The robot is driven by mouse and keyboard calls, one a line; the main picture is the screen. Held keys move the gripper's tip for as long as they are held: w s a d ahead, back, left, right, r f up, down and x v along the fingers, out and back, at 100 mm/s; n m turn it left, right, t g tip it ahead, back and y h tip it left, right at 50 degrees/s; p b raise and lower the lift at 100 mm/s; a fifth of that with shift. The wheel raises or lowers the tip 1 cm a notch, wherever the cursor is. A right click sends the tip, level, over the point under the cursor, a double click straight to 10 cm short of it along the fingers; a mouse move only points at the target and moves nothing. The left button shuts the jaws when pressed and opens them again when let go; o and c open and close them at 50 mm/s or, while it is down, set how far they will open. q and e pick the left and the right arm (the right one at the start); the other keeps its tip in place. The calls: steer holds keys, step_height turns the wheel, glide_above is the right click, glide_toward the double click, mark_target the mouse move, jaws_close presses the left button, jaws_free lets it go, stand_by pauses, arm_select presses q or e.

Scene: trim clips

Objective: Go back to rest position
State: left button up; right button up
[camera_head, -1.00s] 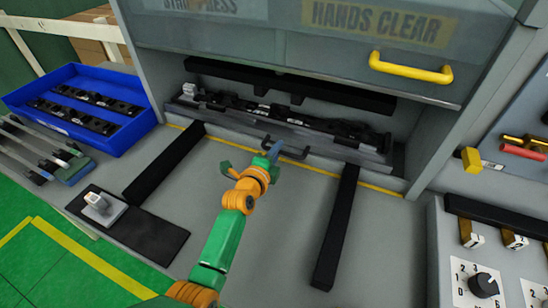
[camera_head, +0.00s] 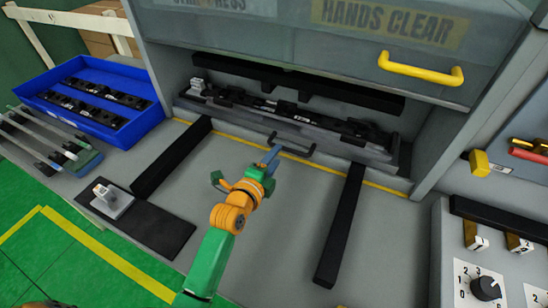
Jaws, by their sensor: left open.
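My left gripper (camera_head: 243,171), with a green finger and a blue finger on an orange wrist, is open and empty. It is over the grey worktop, just in front of the black handle (camera_head: 291,147) of the fixture drawer. I cannot tell whether the blue fingertip touches the handle. The fixture (camera_head: 395,160) with dark clip parts sits in the press opening, under a black bar. My right gripper is not in view.
A blue tray (camera_head: 133,134) of dark clips stands at the left, with a rack of rods (camera_head: 88,159) in front. A white clip piece (camera_head: 112,200) rests on a black mat (camera_head: 160,226). Black rails (camera_head: 341,225) flank the worktop. A yellow handle (camera_head: 420,69) is above. A control panel (camera_head: 450,240) is at right.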

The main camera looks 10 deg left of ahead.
arm_select(q)
steer(key=shift+s+r, duration=0.1)
steer(key=shift+s, duration=0.3)
steer(key=shift+w, duration=0.1)
